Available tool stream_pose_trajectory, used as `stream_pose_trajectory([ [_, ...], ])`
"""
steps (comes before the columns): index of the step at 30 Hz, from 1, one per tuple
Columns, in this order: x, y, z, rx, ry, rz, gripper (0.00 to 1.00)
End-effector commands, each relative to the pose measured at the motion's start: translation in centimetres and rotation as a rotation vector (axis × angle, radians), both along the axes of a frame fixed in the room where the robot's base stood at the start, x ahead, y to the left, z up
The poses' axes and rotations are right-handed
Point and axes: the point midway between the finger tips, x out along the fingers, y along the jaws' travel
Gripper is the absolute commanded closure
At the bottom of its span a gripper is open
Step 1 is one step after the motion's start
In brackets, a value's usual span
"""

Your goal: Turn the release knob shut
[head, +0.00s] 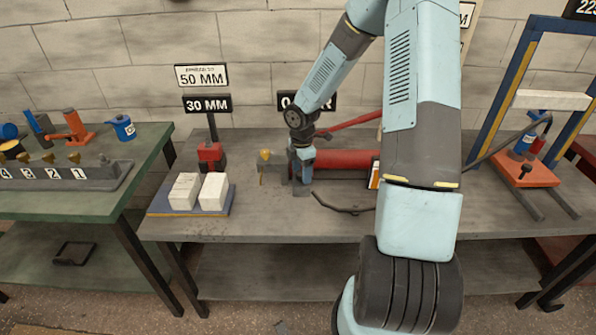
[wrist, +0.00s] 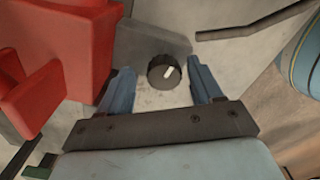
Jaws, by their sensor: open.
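The release knob (wrist: 163,72) is a small round black knob with a white pointer mark, seen in the wrist view. The mark slants a little to the left toward its top. The knob sits near a grey block (wrist: 148,42). My gripper (wrist: 160,76) is open, with one blue finger to the left of the knob and one to the right. Gaps show between the knob and both fingers; I cannot tell their height over it. In the head view my gripper (head: 302,178) is low over the middle bench, and the knob is hidden there.
A large red body (wrist: 65,75) stands close to the left finger in the wrist view. A red cylinder (head: 345,160) lies right of my gripper. A dark bent rod (head: 342,206) lies in front. White blocks (head: 213,191) sit on a tray to the left.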

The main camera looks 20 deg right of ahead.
Motion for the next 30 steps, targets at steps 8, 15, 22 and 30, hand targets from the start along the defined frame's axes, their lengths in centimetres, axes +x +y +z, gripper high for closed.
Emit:
stream_pose_trajectory([
  [8, 0.0, 0.0, 0.0, 0.000, 0.000, 0.001, 0.50],
  [15, 0.0, 0.1, 0.1, 0.000, -0.001, 0.001, 0.73],
  [22, 0.2, 1.6, 0.1, 0.001, -0.005, 0.006, 0.91],
  [30, 0.5, 0.4, 0.2, 0.002, -0.011, -0.034, 0.91],
])
